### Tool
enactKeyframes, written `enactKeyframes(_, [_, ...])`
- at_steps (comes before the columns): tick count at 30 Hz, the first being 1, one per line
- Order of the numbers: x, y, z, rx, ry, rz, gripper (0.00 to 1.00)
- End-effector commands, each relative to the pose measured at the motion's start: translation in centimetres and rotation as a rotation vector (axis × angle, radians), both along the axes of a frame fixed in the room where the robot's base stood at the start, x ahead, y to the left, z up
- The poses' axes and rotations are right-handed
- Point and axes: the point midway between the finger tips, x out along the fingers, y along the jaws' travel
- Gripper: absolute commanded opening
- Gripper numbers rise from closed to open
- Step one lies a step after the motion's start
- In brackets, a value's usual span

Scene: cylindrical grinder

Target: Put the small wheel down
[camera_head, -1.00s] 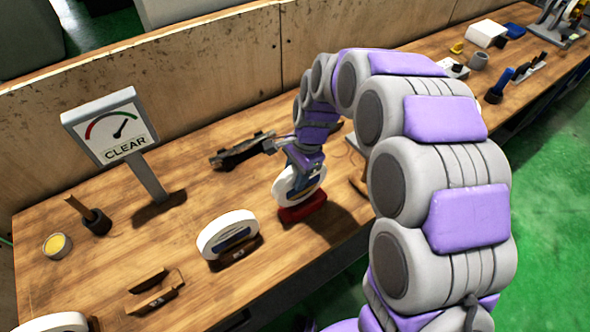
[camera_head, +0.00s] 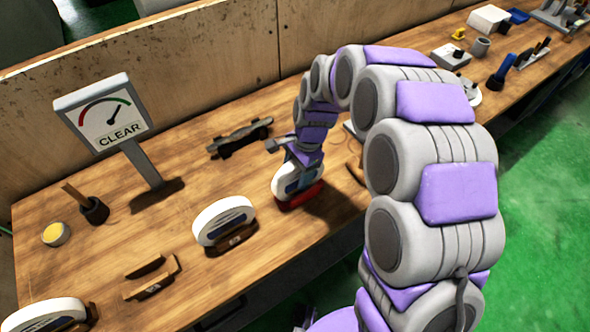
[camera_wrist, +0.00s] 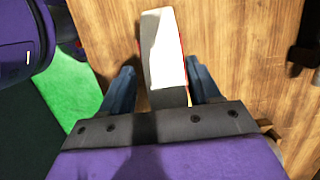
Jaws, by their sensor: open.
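A white wheel (camera_head: 284,186) stands upright in a red holder (camera_head: 303,197) on the wooden bench, below my arm's end. In the wrist view this wheel (camera_wrist: 163,50) is seen edge-on, with a sliver of red along its right side. My gripper (camera_wrist: 160,75) is open, with one blue finger on each side of the wheel. Small gaps show between the fingers and the wheel. In the head view my gripper (camera_head: 300,178) partly covers the wheel's face. The wheel's lower part is hidden in the holder.
Another white wheel (camera_head: 224,221) stands in a dark holder to the left, and a third (camera_head: 45,314) at the lower left. An empty-looking dark holder (camera_head: 150,278) lies between them. A gauge sign (camera_head: 103,115) reads CLEAR. A dark tool (camera_head: 240,137) lies behind.

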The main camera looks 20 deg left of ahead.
Motion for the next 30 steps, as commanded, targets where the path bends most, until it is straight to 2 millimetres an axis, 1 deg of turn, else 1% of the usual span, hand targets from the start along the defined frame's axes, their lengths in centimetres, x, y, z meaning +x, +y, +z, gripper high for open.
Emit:
enactKeyframes(5, [0.0, 0.3, 0.0, -0.003, 0.0, 0.0, 0.62])
enactKeyframes(8, [0.1, 0.2, 0.6, -0.002, -0.001, 0.0, 0.62])
enactKeyframes(11, [0.3, 0.0, 1.9, -0.002, -0.001, -0.001, 0.62])
enactKeyframes(18, [1.3, -1.0, 6.9, 0.001, -0.005, -0.001, 0.62])
enactKeyframes(21, [1.7, -1.3, 8.7, 0.001, -0.006, -0.001, 0.62])
enactKeyframes(24, [1.8, -1.5, 10.0, 0.0, 0.0, 0.0, 0.62])
enactKeyframes(27, [2.0, -1.5, 11.0, 0.0, -0.001, 0.0, 0.62])
enactKeyframes(30, [2.1, -1.5, 11.5, -0.001, -0.002, 0.0, 0.62])
